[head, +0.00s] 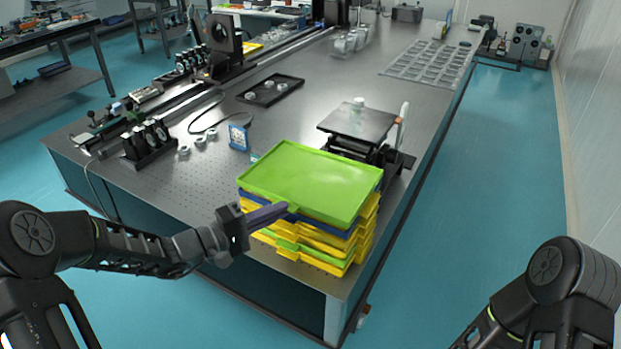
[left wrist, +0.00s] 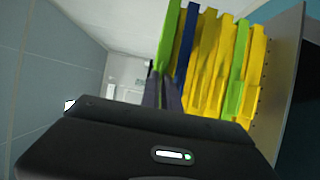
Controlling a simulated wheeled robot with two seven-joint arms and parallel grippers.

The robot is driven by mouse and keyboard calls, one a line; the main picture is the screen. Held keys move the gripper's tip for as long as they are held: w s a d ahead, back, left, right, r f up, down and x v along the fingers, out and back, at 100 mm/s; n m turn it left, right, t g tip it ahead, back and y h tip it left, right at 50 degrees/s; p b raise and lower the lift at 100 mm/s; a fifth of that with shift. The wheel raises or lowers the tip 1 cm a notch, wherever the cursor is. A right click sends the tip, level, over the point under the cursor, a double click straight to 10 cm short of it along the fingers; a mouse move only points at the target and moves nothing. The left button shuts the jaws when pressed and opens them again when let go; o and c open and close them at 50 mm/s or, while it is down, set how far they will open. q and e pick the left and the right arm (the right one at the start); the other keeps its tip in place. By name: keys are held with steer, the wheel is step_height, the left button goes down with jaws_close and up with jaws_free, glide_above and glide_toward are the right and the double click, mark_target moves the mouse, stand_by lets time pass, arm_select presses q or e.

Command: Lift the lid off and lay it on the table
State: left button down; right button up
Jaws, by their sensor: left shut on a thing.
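The lid, a flat light-green tray-like piece (head: 312,178), lies on top of a stack of yellow, blue and green trays (head: 312,246) at the near corner of the optical table. My left gripper (head: 284,208) reaches the lid's near-left edge and is shut on it. In the left wrist view the stack appears turned on its side, with the green lid (left wrist: 168,45) as its leftmost layer. The left fingers (left wrist: 164,94) are at its lower edge there, and the exact grip is partly hidden. My right arm shows at lower right, but its gripper is out of view.
A lifting platform (head: 360,120) with a small glass jar (head: 357,103) stands just behind the stack. A blue meter (head: 239,137) and small round parts lie to the left. A black tray (head: 270,90) lies farther back. Bare table top (head: 205,178) shows left of the stack.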

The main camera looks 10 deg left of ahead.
arm_select(q)
steer(key=shift+r, duration=0.1)
stand_by(0.7)
step_height(320, 180, up, 10)
steer(key=b, duration=0.1)
steer(key=shift+b, duration=0.35)
stand_by(0.5)
